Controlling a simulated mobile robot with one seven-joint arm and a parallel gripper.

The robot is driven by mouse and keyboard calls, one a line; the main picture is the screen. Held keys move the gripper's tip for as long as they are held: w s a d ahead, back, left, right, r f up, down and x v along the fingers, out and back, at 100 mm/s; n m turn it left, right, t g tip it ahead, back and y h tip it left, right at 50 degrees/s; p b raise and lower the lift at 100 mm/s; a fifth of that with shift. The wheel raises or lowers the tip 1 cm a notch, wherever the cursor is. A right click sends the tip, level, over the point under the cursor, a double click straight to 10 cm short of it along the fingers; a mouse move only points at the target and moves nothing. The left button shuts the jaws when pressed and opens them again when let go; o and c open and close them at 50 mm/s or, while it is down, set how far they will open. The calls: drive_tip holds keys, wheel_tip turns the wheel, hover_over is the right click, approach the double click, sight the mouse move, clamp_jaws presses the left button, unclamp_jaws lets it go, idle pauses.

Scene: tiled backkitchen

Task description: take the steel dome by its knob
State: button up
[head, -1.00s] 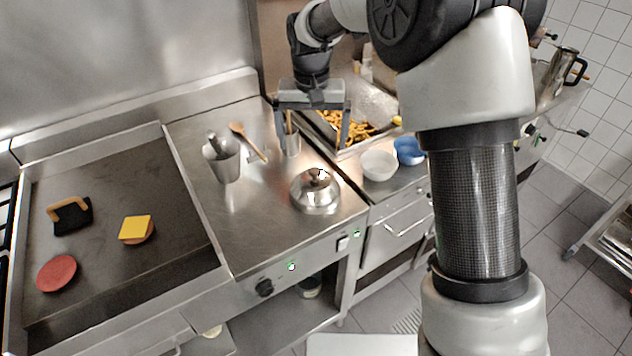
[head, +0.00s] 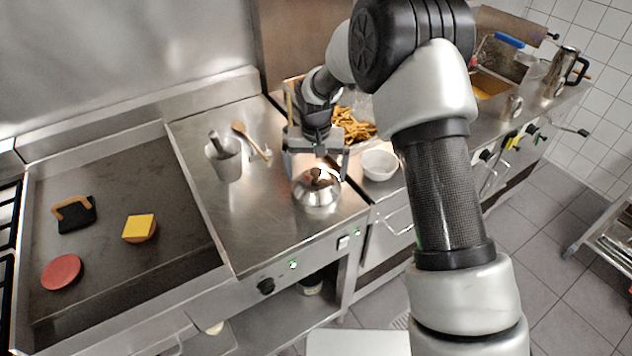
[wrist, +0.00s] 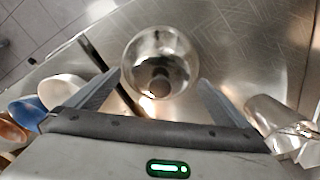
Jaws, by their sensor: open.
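The steel dome (head: 318,197) sits on the steel counter beside the griddle, its knob on top. In the wrist view the dome (wrist: 161,50) shows ahead of and between my fingers, with its dark round knob (wrist: 159,86) toward my gripper. My gripper (head: 316,172) is open and empty, just above and behind the dome in the head view. In the wrist view the two fingertips (wrist: 160,82) stand on either side of the knob, apart from it. How far above the knob they are is hard to tell.
A steel container (head: 226,160) and a wooden spoon (head: 252,141) are left of the dome. A white bowl (head: 380,165) is close on the right, with a tray of fries (head: 355,126) behind. The griddle (head: 130,245) holds a yellow-topped patty (head: 139,228), a red patty and a press.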

drive_tip(key=shift+s, duration=0.1)
drive_tip(key=c, duration=1.3)
drive_tip(key=shift+c, duration=0.3)
